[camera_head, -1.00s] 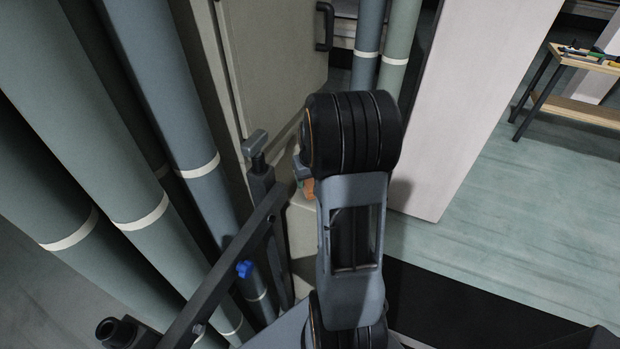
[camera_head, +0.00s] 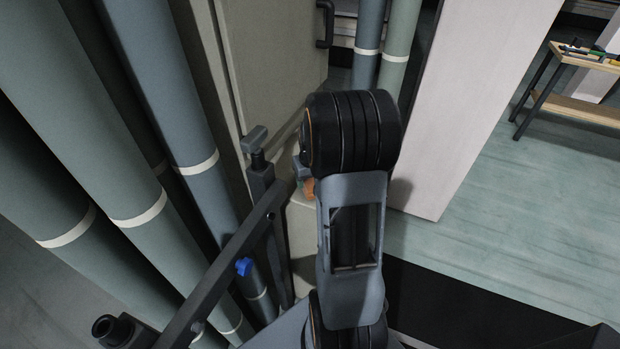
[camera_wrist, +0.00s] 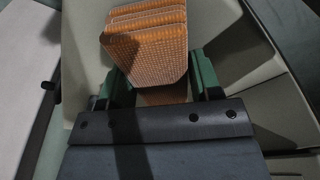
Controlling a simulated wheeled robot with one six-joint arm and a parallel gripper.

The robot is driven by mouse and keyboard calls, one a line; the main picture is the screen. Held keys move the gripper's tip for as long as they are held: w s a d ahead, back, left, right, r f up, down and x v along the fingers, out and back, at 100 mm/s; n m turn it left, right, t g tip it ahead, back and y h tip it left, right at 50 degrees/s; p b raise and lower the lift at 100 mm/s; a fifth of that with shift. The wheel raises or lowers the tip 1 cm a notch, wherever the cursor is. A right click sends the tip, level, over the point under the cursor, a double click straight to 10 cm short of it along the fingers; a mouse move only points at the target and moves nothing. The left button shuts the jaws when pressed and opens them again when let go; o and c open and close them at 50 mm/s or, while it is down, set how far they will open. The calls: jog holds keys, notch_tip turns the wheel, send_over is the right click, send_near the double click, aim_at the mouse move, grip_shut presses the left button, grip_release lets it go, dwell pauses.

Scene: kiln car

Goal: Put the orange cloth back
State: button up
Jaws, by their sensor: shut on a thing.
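The orange cloth (camera_wrist: 148,50) shows in the wrist view as a folded, layered, waffle-textured pad. My gripper (camera_wrist: 158,82) is shut on it, with a green finger on each side. The cloth stands out beyond the fingers, over a pale surface. In the head view only a small orange patch (camera_head: 309,187) shows beside my arm, and my arm hides the rest. The gripper's fingers are hidden in the head view. I cannot tell whether the cloth touches the pale surface beneath it.
Thick grey-green pipes (camera_head: 150,205) with white bands stand at the left. A beige cabinet (camera_head: 270,70) with a dark handle is behind my arm. A white panel (camera_head: 480,90) stands right of it. A wooden table (camera_head: 585,60) with small items is at the far right. Open floor (camera_head: 530,230) lies at right.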

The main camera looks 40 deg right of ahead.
jog(key=o, duration=0.9)
jog(key=shift+r, duration=0.15)
jog(key=shift+s+a+r+p, duration=0.1)
jog(key=shift+s+r+p, duration=0.1)
jog(key=shift+r+p, duration=0.95)
jog(key=shift+s+a+r+p, duration=0.1)
jog(key=shift+s+r+p, duration=0.1)
jog(key=shift+r+p, duration=0.9)
jog(key=shift+s+r+p, duration=0.2)
jog(key=shift+r+p, duration=0.45)
jog(key=shift+r, duration=0.95)
jog(key=r, duration=0.4)
jog(key=s+r, duration=0.1)
jog(key=r, duration=0.4)
jog(key=s+r, duration=0.1)
jog(key=r, duration=0.3)
jog(key=shift+a+r+b, duration=0.25)
jog(key=shift+r+b, duration=0.05)
